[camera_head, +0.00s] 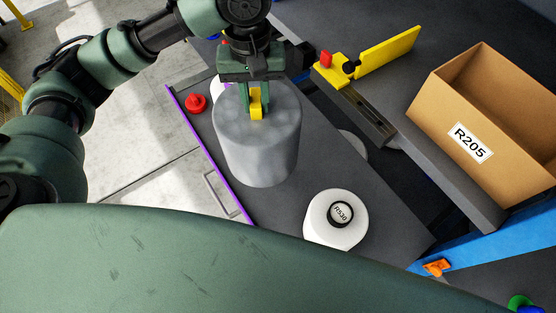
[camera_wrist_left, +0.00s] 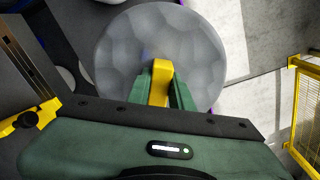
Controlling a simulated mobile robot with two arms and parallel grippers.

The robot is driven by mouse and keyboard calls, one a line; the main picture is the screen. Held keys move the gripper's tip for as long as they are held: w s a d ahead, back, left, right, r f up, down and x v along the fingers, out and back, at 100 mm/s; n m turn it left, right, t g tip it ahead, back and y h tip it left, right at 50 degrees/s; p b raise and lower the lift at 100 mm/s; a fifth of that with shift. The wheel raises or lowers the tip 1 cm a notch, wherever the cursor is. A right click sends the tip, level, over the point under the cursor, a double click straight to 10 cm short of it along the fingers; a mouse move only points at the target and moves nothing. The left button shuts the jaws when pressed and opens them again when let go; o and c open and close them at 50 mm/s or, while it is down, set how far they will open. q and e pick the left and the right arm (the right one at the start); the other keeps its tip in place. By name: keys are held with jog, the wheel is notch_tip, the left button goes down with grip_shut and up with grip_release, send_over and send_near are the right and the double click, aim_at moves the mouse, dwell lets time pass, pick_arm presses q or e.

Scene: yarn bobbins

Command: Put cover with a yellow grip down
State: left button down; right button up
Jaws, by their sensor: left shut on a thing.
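A grey, drum-shaped cover (camera_head: 257,150) with a yellow grip (camera_head: 255,104) on top is held by my left gripper (camera_head: 256,100). The gripper's green fingers are shut on the yellow grip from above. In the left wrist view the cover's round top (camera_wrist_left: 160,45) fills the upper middle, with the yellow grip (camera_wrist_left: 160,80) between the fingers. The cover looks upright over the dark table (camera_head: 300,212). I cannot tell whether its lower edge touches the table. My right gripper is not in view.
A white bobbin labelled R530 (camera_head: 336,219) stands in front and to the right of the cover. A yellow stop (camera_head: 385,55) and an open cardboard box labelled R205 (camera_head: 470,141) are at the right.

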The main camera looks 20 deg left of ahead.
aim_at(281, 90)
pick_arm(q)
jog(key=w+d+r+n, duration=0.1)
jog(key=w+n, duration=0.1)
jog(key=w+r+n, duration=0.1)
jog(key=w, duration=0.1)
jog(key=w+d+n, duration=0.1)
jog(key=w+n, duration=0.1)
jog(key=shift+w+d+r+n+b, duration=0.3)
jog(key=shift+w+d+r, duration=0.05)
jog(key=shift+r, duration=0.05)
jog(key=shift+w+d, duration=0.15)
jog(key=shift+w, duration=0.1)
notch_tip(281, 90, down, 20)
jog(key=shift+r+n, duration=0.2)
jog(key=shift+n, duration=0.1)
jog(key=shift+p, duration=0.3)
jog(key=c, duration=1.3)
grip_release()
jog(key=shift+f, duration=0.15)
jog(key=shift+o, duration=0.2)
